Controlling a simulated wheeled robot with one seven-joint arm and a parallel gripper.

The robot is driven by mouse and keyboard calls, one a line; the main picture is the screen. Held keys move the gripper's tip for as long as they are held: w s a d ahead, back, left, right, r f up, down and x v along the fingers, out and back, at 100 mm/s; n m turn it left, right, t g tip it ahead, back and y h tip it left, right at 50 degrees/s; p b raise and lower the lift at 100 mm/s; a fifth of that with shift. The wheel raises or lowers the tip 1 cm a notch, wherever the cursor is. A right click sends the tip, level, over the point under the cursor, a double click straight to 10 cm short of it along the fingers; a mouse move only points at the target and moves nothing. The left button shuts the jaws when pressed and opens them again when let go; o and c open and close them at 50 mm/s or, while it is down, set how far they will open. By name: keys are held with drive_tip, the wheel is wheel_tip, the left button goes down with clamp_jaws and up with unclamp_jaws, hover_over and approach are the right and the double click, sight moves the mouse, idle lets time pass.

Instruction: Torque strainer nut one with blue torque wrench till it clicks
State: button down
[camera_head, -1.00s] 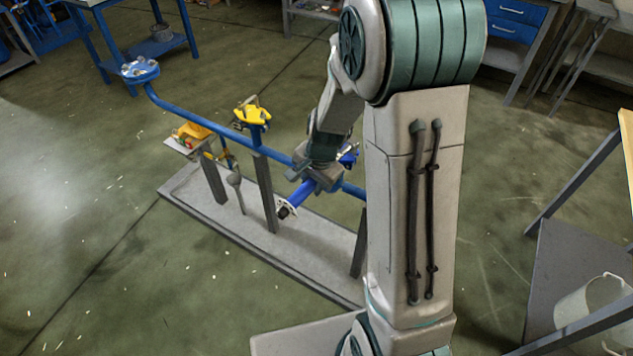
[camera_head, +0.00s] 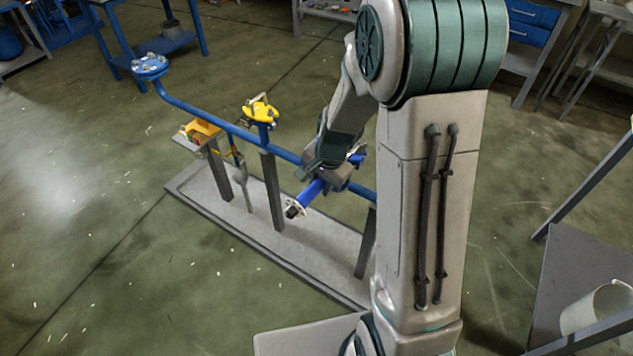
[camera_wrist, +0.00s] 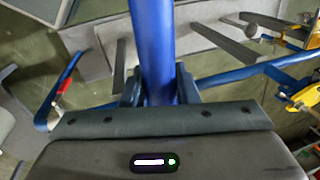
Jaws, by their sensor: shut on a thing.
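My gripper (camera_head: 322,177) is at the blue pipe, right of the yellow-topped valve. In the wrist view its fingers (camera_wrist: 155,88) are shut around a blue bar, which appears to be the torque wrench (camera_wrist: 152,40). The bar runs up out of that picture. In the head view a blue cylinder (camera_head: 313,189) slants down-left from below my gripper to a pale flange (camera_head: 298,204) with a dark end. I cannot tell whether this cylinder is the wrench or the strainer. Individual strainer nuts cannot be made out, nor whether the wrench sits on one.
The blue pipe (camera_head: 190,114) stands on grey posts (camera_head: 271,190) over a pale plinth (camera_head: 225,205). A bucket (camera_head: 597,309) is at right. Open floor lies left.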

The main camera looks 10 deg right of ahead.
drive_tip(key=shift+s+d, duration=0.2)
drive_tip(key=shift+s+d+n+b, duration=1)
drive_tip(key=shift+n+b, duration=0.1)
drive_tip(key=s+d+n+g+b, duration=0.1)
drive_tip(key=d+n+b, duration=0.1)
drive_tip(key=d+n, duration=0.4)
drive_tip(key=s+d+n+g+b, duration=0.1)
drive_tip(key=d+n, duration=0.5)
drive_tip(key=d, duration=0.6)
drive_tip(key=shift+s+d+n+g+y+b, duration=0.3)
drive_tip(key=shift+d+g+y+b, duration=0.1)
drive_tip(key=shift+b, duration=0.1)
